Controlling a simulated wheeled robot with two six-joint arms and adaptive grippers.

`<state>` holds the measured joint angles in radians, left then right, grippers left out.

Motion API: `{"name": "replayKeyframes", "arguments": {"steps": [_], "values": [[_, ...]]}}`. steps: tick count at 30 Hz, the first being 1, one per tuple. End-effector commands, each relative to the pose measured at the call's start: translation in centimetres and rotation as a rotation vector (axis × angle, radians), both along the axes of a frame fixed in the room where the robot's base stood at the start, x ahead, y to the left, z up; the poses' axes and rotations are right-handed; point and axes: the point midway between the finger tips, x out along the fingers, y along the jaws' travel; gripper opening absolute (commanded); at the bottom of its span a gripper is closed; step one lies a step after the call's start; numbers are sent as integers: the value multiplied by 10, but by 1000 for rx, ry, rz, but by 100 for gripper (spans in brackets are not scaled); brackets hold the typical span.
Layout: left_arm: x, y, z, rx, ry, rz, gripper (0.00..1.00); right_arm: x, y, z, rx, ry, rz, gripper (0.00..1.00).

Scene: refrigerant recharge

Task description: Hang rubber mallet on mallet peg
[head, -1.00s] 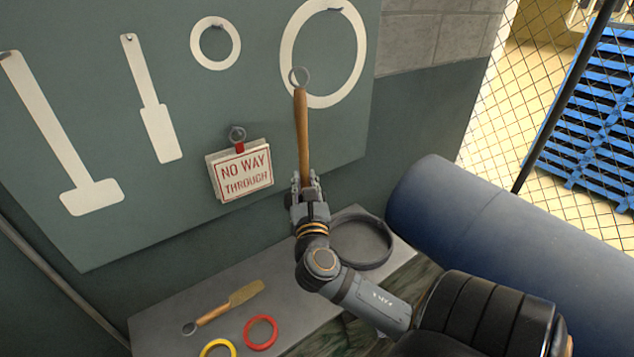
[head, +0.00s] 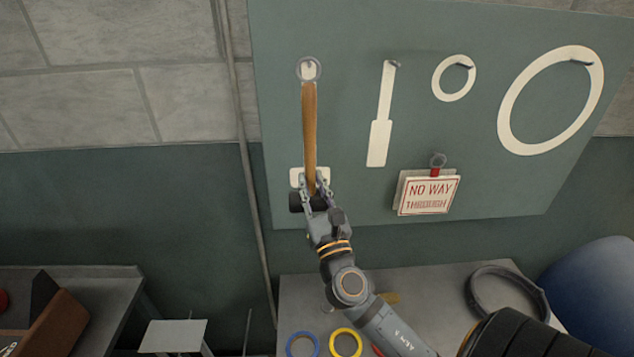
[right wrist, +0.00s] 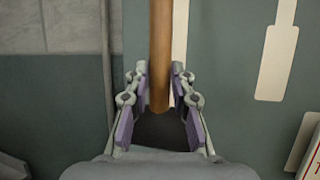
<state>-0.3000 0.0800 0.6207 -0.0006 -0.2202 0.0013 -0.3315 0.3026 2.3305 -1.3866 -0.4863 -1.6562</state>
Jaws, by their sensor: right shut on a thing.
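My right gripper (head: 316,188) is shut on the rubber mallet and holds it upright in front of the board, ring end up. The mallet's wooden handle (head: 309,130) rises from the fingers, and its black head (head: 301,202) sits at the gripper. The mallet's hanging ring (head: 298,76) overlaps the top of the white mallet outline, where the mallet peg (head: 307,64) shows small; I cannot tell whether the ring is around it. In the right wrist view the handle (right wrist: 160,50) and dark head (right wrist: 160,128) lie between the fingers. My left gripper is out of view.
Right of the mallet, the green board (head: 350,205) bears a narrow tool outline (head: 380,140), two ring outlines and a hanging NO WAY THROUGH sign (head: 430,193). Below, a grey bench (head: 440,288) carries a black hoop (head: 475,298), a blue ring (head: 290,346) and a yellow ring (head: 333,338).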

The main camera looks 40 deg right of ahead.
Motion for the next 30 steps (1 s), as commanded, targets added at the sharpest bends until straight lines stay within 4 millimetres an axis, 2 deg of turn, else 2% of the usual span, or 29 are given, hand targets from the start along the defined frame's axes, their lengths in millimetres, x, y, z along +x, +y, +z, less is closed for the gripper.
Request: {"name": "replayKeyframes", "arguments": {"steps": [8, 30], "values": [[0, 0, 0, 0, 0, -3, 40, 3, -1, 1, -3, -2, 1, 0], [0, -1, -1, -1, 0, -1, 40, 46, -28, -4, -2, -3, 0, 0]]}}
